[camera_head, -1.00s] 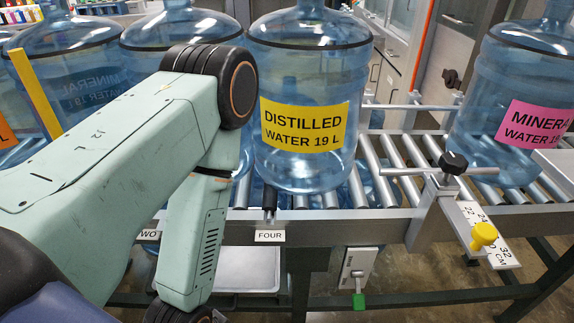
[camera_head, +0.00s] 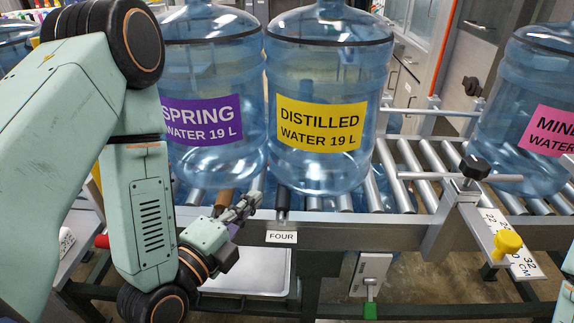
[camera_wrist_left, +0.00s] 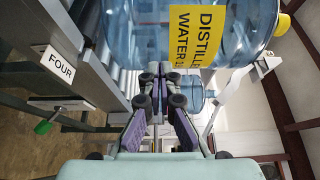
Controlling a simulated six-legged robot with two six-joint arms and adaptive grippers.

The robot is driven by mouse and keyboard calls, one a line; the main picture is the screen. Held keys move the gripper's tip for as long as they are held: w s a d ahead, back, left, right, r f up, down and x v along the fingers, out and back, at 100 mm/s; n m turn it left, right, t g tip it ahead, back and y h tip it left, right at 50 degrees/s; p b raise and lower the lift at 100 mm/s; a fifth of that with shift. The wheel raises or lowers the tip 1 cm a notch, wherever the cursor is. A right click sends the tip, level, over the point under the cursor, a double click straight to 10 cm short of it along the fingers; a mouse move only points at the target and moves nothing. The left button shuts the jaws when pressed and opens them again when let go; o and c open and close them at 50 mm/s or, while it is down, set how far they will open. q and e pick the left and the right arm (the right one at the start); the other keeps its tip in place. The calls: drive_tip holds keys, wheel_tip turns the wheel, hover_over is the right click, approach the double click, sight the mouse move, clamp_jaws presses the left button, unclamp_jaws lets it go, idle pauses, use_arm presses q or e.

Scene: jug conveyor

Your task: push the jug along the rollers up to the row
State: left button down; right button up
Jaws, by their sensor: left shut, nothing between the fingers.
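A clear blue jug with a yellow DISTILLED label (camera_head: 321,125) stands upright on the rollers (camera_head: 345,200) in the head view. It also fills the top of the left wrist view (camera_wrist_left: 150,40). A jug with a purple SPRING label (camera_head: 203,122) stands close on its left; I cannot tell if they touch. A jug with a pink label (camera_head: 550,130) stands apart at the right. My left gripper (camera_head: 248,205) is shut and empty, low at the near rail, in front of the gap between the spring and distilled jugs. Its fingers show in the wrist view (camera_wrist_left: 158,80). My right gripper is out of view.
Bare rollers (camera_head: 425,160) lie between the distilled and pink-labelled jugs. A clamp with a black knob (camera_head: 474,168) and bar reaches over them. The near rail (camera_head: 360,230) carries a FOUR tag (camera_head: 281,237). A yellow knob (camera_head: 508,242) sits on a scale plate.

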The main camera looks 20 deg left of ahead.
use_arm(q)
drive_tip(key=b, duration=0.2)
approach(296, 157)
drive_tip(key=w, duration=0.2)
drive_tip(key=w+d, duration=0.1)
drive_tip(key=w, duration=0.2)
drive_tip(key=shift+w+d, duration=0.1)
drive_tip(key=shift+w, duration=0.8)
drive_tip(key=shift+d, duration=0.1)
drive_tip(key=shift+w+d, duration=0.15)
drive_tip(key=shift+w, duration=1)
drive_tip(key=shift+s+f, duration=0.1)
